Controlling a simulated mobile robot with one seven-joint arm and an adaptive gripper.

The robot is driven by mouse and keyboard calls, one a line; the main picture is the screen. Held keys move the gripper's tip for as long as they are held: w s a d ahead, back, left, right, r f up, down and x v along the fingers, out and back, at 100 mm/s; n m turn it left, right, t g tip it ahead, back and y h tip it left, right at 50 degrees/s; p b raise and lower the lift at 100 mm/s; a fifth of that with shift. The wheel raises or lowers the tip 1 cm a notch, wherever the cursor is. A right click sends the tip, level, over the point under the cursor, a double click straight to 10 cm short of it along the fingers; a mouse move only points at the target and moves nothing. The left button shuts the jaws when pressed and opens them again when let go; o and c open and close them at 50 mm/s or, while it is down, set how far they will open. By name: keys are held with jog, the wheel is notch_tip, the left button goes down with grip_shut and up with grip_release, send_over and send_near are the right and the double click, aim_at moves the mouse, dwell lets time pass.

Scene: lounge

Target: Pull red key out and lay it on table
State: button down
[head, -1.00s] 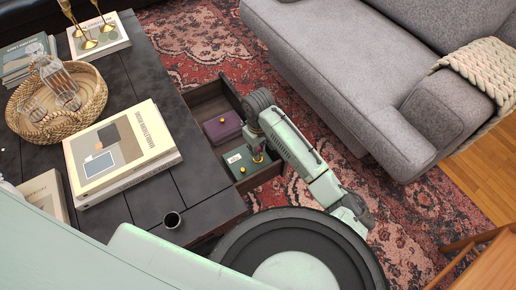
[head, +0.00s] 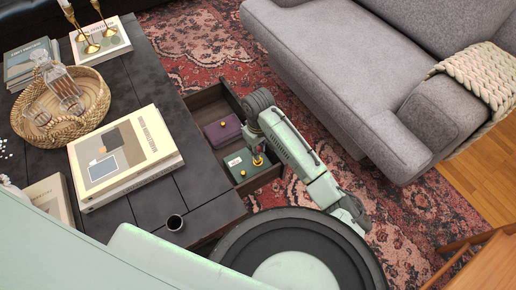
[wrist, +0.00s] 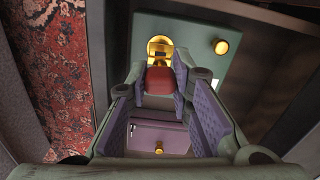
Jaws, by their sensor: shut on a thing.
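The red key (wrist: 160,80) shows in the wrist view between the fingertips of my gripper (wrist: 159,84), which is shut on it. The key's red head is directly in front of the gold lock (wrist: 160,47) of the green box (wrist: 205,75); its shaft is hidden, so I cannot tell how deep it sits. In the head view the green box (head: 239,166) lies in the open drawer (head: 208,104) of the dark table (head: 150,207). My gripper (head: 258,160) reaches down over that box, mostly hidden by my arm.
A purple box (head: 222,131) lies beside the green one. A grey sofa (head: 350,70) stands right of the drawer.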

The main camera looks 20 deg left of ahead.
jog(key=shift+r, duration=0.25)
jog(key=shift+r+p, duration=1.95)
jog(key=shift+p, duration=0.1)
